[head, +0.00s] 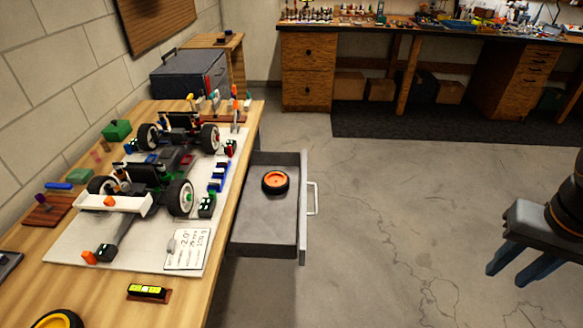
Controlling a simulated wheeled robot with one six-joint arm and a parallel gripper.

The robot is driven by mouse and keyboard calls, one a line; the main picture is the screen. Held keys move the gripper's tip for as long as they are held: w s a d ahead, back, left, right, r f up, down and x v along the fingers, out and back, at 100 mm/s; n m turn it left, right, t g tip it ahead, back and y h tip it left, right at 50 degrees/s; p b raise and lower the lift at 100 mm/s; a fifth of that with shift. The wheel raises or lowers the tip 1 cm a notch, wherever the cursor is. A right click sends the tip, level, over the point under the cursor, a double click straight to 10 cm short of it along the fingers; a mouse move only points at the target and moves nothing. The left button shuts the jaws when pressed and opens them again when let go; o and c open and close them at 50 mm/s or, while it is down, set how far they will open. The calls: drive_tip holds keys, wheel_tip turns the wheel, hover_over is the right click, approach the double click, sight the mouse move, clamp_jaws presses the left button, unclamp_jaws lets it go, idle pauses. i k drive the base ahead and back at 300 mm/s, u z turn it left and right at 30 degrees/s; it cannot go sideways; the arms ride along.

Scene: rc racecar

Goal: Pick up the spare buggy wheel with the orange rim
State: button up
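The spare buggy wheel (275,181), a black tire with an orange rim, lies flat in the open grey drawer (262,222), toward its far end. The drawer is pulled out from the right side of the workbench, with its handle on the right. My gripper (506,277) is at the right edge of the view, over the floor and well apart from the wheel. Its two blue fingers point down-left with a gap between them, and nothing shows between them.
The wooden workbench (185,309) holds an RC buggy (150,170) on a white board, with tools and small blocks around it. Another wheel (58,320) with a yellow-orange rim is at the bottom left. Concrete floor (390,230) is clear between the drawer and my gripper.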

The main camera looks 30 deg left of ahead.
sight(274, 183)
drive_tip(key=u, duration=0.35)
drive_tip(key=i, duration=0.95)
drive_tip(key=u, duration=1.4)
drive_tip(key=i, duration=0.6)
drive_tip(key=u, duration=0.6)
